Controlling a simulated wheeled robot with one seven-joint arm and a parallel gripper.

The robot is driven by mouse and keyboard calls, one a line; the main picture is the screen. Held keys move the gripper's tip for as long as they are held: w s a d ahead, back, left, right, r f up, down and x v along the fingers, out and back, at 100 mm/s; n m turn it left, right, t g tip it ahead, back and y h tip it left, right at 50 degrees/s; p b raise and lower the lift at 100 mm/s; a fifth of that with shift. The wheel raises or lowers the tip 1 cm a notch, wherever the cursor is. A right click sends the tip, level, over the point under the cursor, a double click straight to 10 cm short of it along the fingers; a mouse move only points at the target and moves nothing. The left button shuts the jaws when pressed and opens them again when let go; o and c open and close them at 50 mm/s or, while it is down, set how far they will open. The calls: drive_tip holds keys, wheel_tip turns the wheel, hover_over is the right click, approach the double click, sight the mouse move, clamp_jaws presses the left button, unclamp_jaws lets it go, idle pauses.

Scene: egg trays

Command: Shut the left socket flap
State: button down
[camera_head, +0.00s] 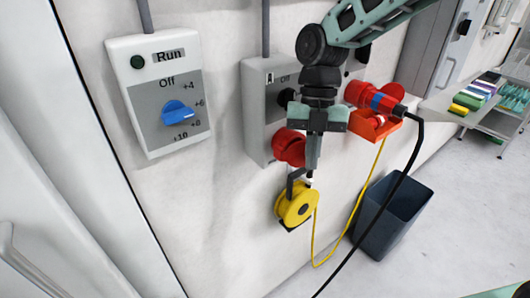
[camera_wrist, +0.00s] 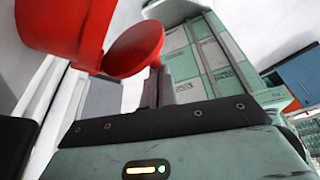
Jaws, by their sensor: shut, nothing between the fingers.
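The left socket (camera_head: 287,146) is a red round socket low on the grey switch box (camera_head: 259,127). In the wrist view the red socket body (camera_wrist: 62,28) is at the upper left. Its round red flap (camera_wrist: 133,48) stands open at an angle beside the socket mouth. My gripper (camera_head: 312,170) points down just right of the left socket in the head view and hides part of the box. Its fingers (camera_wrist: 157,72) are together and empty, with the tips at the flap's lower right edge. I cannot tell whether they touch it.
A dark bin (camera_head: 392,216) stands on the floor. A grey control box with a blue knob (camera_head: 178,112) is to the left.

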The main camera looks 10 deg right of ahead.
drive_tip(key=shift+w+d+n+p, duration=0.15)
drive_tip(key=shift+w+n+p, duration=0.2)
drive_tip(key=shift+n, duration=0.25)
idle(0.4)
drive_tip(key=shift+w+a+r+p, duration=0.1)
drive_tip(key=shift+w+a+p, duration=0.35)
drive_tip(key=shift+w+p, duration=0.05)
